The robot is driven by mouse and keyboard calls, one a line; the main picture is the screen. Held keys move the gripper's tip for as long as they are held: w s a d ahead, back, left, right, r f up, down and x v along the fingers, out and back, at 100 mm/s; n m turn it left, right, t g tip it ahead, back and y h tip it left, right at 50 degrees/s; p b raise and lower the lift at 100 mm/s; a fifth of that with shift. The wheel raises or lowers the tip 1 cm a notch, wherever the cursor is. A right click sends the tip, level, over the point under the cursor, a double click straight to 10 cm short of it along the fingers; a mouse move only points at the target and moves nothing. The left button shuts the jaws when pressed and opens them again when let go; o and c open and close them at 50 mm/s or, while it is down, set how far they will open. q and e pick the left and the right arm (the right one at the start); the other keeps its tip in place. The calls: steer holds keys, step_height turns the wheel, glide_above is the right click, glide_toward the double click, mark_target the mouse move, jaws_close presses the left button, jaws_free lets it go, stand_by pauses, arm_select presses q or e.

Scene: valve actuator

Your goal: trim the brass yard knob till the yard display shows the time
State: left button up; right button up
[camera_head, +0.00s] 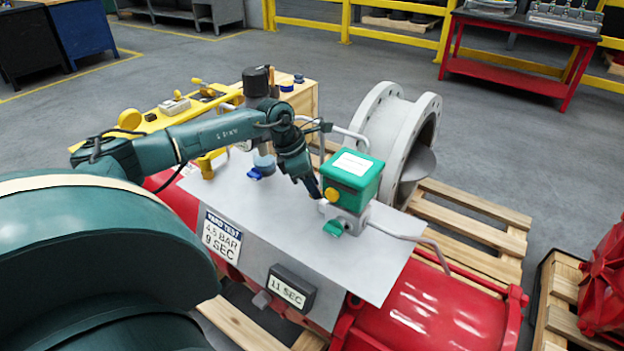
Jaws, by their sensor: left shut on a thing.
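The brass yard knob (331,194) shows as a small round yellow piece at the lower left of the green-topped box (353,178), which stands on the grey plate. My left gripper (319,196) reaches down from the left with its fingertips at the knob and is shut on it. The fingers hide part of the contact. The yard display (291,289) is a dark box on the plate's front edge and reads 11 SEC. The yard test sign (221,238) reads 4.5 BAR, 9 SEC. My right gripper is out of view.
The grey plate (262,210) lies over a red cylinder body (430,312) on wooden pallets. A large grey flanged pipe (385,125) stands behind the box.

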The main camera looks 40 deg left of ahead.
arm_select(q)
steer(key=shift+n, duration=0.5)
steer(key=o, duration=1)
steer(key=v, duration=1.3)
steer(key=shift+s+d+p, duration=0.15)
steer(key=shift+s+p, duration=0.15)
